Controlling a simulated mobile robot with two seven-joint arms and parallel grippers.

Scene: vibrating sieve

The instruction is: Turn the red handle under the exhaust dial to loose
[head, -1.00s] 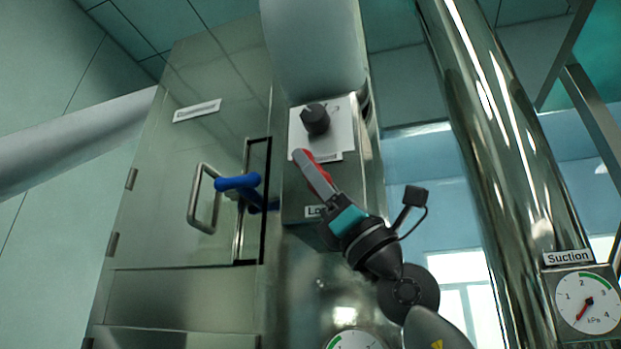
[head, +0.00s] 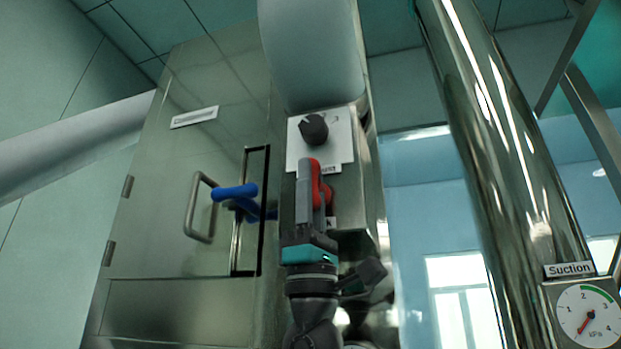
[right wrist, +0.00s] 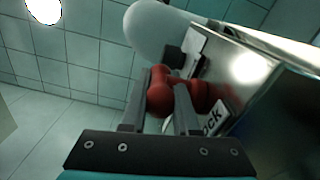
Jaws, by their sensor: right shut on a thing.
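The red handle (head: 316,182) sits on the steel box below the black dial (head: 314,129) and its white plate. It now stands nearly upright in the head view, partly hidden by my gripper. My right gripper (head: 310,190) is shut on it. In the right wrist view the red handle (right wrist: 165,92) is between the two fingers, and a label ending in "ck" (right wrist: 213,122) shows beside it. My left gripper is in neither view.
A blue handle (head: 235,192) and a steel pull bar (head: 201,208) stick out from the cabinet door to the left. A thick polished pipe (head: 500,150) stands at the right, with the Suction gauge (head: 588,313) beside it.

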